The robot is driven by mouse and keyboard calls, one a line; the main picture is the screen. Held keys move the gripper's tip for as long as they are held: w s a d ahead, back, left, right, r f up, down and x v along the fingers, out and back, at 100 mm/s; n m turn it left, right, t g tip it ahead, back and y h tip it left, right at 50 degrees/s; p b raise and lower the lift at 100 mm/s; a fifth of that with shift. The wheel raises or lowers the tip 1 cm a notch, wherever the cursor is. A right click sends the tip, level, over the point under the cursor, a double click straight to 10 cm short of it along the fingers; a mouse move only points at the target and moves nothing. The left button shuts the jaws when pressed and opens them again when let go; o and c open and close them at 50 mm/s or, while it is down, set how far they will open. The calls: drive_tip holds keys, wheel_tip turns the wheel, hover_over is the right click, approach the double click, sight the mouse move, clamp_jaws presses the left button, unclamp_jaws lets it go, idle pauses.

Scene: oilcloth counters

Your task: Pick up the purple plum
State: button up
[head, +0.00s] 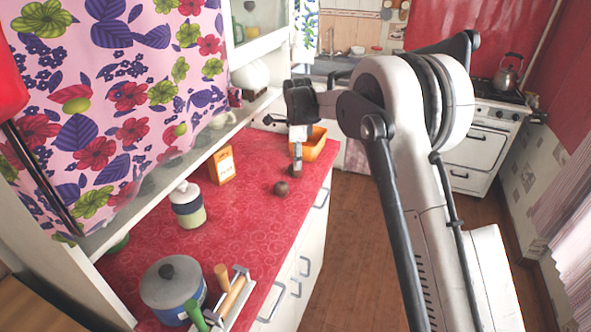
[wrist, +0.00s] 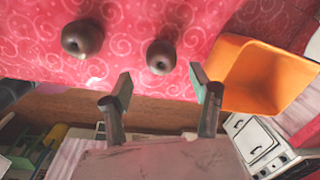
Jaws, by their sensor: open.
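Two dark, round, brownish-purple fruits lie on the red counter (head: 240,217). One fruit (head: 282,188) is nearer the front; the other fruit (head: 295,170) is close to the orange bin (head: 315,146). I cannot tell by colour which is the plum. In the wrist view the front fruit (wrist: 83,38) is at upper left. The fruit by the bin (wrist: 161,56) shows just beyond and between my fingertips. My gripper (head: 297,160) is open and empty, above the fruit near the bin. It also shows in the wrist view (wrist: 160,77), its fingers apart.
A yellow-orange box (head: 222,165), a jar (head: 188,206), a lidded pot (head: 172,286) and a utensil tray (head: 236,304) stand on the counter. The orange bin (wrist: 262,80) is right of my fingers. The counter between jar and fruits is clear.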

drive_tip(key=shift+w+a+f+p, duration=0.1)
drive_tip(key=shift+w+f+p, duration=0.1)
drive_tip(key=shift+f, duration=0.75)
drive_tip(key=shift+w+f+p, duration=0.1)
drive_tip(key=shift+f+p, duration=0.1)
drive_tip(key=shift+f, duration=0.75)
drive_tip(key=shift+w+a+f+p, duration=0.1)
drive_tip(key=shift+w+f+p, duration=0.1)
drive_tip(key=shift+f, duration=0.75)
drive_tip(key=c, duration=1.2)
drive_tip(key=shift+c, duration=0.2)
